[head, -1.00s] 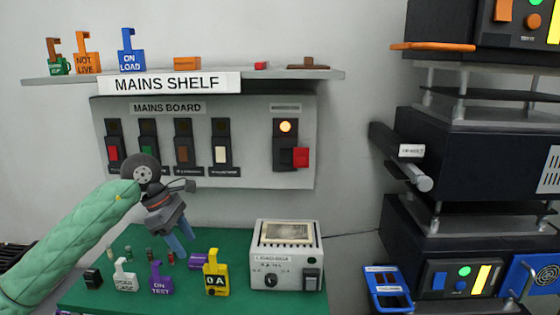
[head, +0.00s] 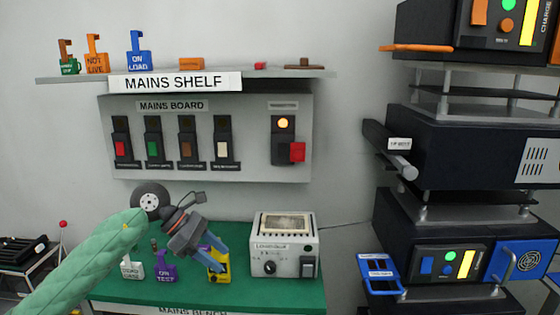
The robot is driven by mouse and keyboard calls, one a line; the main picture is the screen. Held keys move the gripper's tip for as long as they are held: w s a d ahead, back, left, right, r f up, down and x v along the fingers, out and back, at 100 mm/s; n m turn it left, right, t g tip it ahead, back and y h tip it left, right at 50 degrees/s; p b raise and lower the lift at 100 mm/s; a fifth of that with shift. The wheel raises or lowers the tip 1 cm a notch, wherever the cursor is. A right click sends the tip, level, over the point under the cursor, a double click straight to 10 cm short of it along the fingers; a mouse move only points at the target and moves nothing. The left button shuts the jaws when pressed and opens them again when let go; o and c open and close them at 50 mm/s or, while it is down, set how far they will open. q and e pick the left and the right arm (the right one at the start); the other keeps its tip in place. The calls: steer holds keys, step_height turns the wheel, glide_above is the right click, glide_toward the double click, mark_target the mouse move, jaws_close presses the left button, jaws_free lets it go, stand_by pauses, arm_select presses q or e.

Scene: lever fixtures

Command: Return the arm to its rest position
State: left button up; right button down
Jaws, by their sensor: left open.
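My left arm, in a green sleeve, comes in from the lower left in the head view. My left gripper (head: 211,264) is open, its blue fingers pointing down and right above the green bench (head: 285,287). In the picture the fingers overlap the yellow tag (head: 220,272); I cannot tell whether they touch it. Nothing shows held between them. The mains board (head: 255,165) is on the wall behind, with several coloured levers and a red switch (head: 297,152) at its right. My right gripper is not in view.
A white load box (head: 284,258) stands on the bench right of the gripper. A white tag (head: 132,268) and a purple tag (head: 166,271) stand left of it. The mains shelf (head: 225,75) holds several tags. Black equipment (head: 440,150) is stacked at the right.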

arm_select(q)
steer(key=s+d+r+n+t+h, duration=0.2)
steer(key=s+d+r+n+h, duration=0.2)
steer(key=d+n+h, duration=0.5)
steer(key=w+a+f+n+t+y, duration=0.1)
steer(key=a+f+n+t+y, duration=0.3)
steer(key=n+t, duration=0.75)
steer(key=w+a+f+n+t+y, duration=0.15)
steer(key=a+n+t+y, duration=0.4)
steer(key=n+t, duration=0.6)
steer(key=s+a+f+n+g+y, duration=0.2)
steer(key=a+f+n+g+y, duration=0.15)
steer(key=f+n, duration=0.35)
steer(key=s+a+f+n+g+y, duration=0.2)
steer(key=s+f+n+g+y, duration=0.1)
steer(key=f+n+g+y, duration=0.25)
steer(key=s+f+n+g, duration=0.8)
steer(key=s+f+g, duration=0.4)
steer(key=s+f, duration=1.1)
steer(key=s+d+f+g, duration=0.1)
steer(key=s+d+f, duration=0.1)
steer(key=f, duration=1)
steer(key=s+d+f+g+h, duration=0.1)
steer(key=s+d+f, duration=0.1)
steer(key=f, duration=0.9)
steer(key=shift+s+d+f, duration=0.35)
steer(key=shift+d, duration=0.2)
